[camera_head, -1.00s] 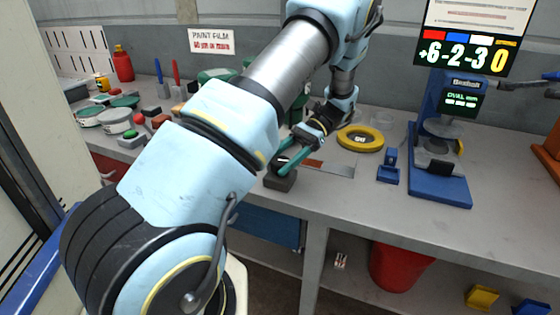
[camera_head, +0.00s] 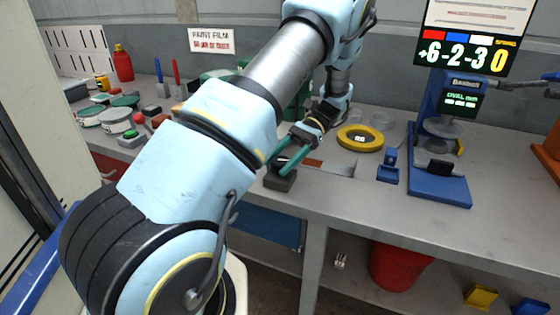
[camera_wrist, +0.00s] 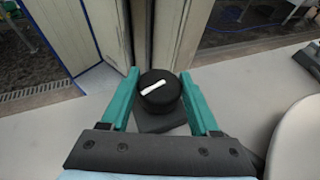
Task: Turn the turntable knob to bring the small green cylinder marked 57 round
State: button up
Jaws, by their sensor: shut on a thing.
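The knob (camera_wrist: 160,92) is black and round with a white line on top, slightly tilted in the wrist view. It sits on a dark base block (camera_head: 280,180) near the bench's front edge. My gripper (camera_wrist: 160,78) has its two teal fingers on either side of the knob and is shut on it. In the head view, my gripper (camera_head: 291,158) is over the base block. I cannot make out a green cylinder marked 57; my arm hides part of the bench.
A green object (camera_head: 303,97) is partly hidden behind my arm. A blue stand (camera_head: 443,190) with a small display is at right, beside a small blue holder (camera_head: 388,175). Several round tins and a red bottle (camera_head: 123,65) stand at left. A red bin (camera_head: 400,268) is below.

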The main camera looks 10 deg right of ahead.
jog(key=shift+n+g+h, duration=0.5)
jog(key=shift+n+h, duration=0.1)
dwell(2.7)
jog(key=o, duration=1.3)
jog(key=shift+o, duration=0.2)
jog(key=shift+w+d, duration=0.25)
jog(key=shift+w, duration=0.05)
jog(key=p+v, duration=0.9)
jog(key=v, duration=0.1)
jog(key=shift+r+p, duration=0.3)
jog(key=shift+p, duration=0.35)
